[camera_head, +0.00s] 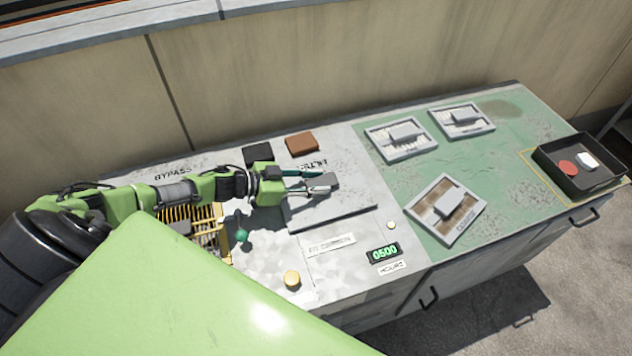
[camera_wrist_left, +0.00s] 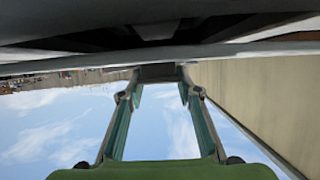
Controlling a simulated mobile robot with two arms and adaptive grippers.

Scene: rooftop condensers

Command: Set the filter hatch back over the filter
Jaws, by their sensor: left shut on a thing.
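The filter hatch is a flat grey plate (camera_head: 345,207) with a raised block handle (camera_head: 327,181), below the partly covered FILTER lettering on the grey worktop. My left gripper (camera_head: 318,183) is shut on the handle from the left. In the left wrist view, the left gripper's fingers (camera_wrist_left: 160,80) close on the dark handle (camera_wrist_left: 158,72), and the plate (camera_wrist_left: 150,55) spans the top. I cannot tell whether the plate rests flush or is slightly raised. No filter shows beneath it. My right gripper is not in view.
Black (camera_head: 258,153) and brown (camera_head: 302,144) blocks lie behind the hatch. A yellow grille (camera_head: 208,222), green knob (camera_head: 241,235) and yellow button (camera_head: 291,280) are nearby. Several framed panels (camera_head: 445,208) and a dark tray (camera_head: 545,160) occupy the green right side.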

